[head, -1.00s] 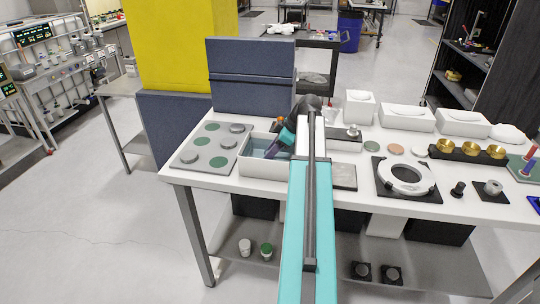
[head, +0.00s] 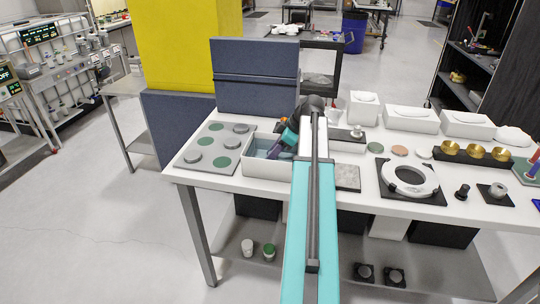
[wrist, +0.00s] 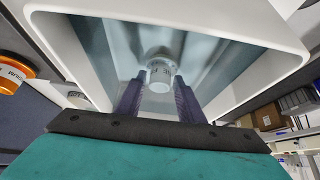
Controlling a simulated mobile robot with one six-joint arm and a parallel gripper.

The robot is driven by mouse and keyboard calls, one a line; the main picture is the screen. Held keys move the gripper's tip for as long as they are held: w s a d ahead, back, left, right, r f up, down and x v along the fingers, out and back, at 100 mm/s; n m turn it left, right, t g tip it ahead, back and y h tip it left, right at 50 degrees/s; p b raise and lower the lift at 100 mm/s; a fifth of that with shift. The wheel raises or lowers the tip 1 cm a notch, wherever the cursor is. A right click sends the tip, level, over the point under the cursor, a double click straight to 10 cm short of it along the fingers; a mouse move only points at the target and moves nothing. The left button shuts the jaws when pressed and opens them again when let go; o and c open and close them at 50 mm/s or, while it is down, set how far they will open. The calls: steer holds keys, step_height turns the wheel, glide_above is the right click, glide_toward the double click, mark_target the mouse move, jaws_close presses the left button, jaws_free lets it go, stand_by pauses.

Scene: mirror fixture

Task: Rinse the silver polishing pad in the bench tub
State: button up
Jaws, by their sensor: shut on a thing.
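The bench tub (head: 262,168) is a white open box on the white table, holding bluish water. My gripper (head: 277,150) reaches down into it from the right; its dark purple fingers are inside the walls. In the wrist view my gripper (wrist: 160,92) is shut on a pale silver, round piece with small dark lettering (wrist: 160,74). This piece seems to be the silver polishing pad or its holder; its face is turned away. It is at the tub's water, but I cannot tell how deep. The tub's white rim (wrist: 200,18) surrounds it.
A grey plate (head: 196,163) with grey and green discs lies left of the tub. A dark blue panel (head: 255,78) stands behind. Right are a grey slab (head: 347,178), a white ring on a black base (head: 410,180) and brass cups (head: 477,150).

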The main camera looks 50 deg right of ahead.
steer(key=shift+s+d, duration=0.3)
steer(key=shift+s, duration=0.2)
steer(key=shift+r, duration=0.2)
step_height(320, 180, up, 10)
steer(key=p, duration=0.5)
steer(key=shift+f, duration=0.15)
stand_by(1.1)
stand_by(1.4)
steer(key=shift+r+p, duration=0.85)
steer(key=shift+r, duration=1.15)
steer(key=shift+a, duration=0.1)
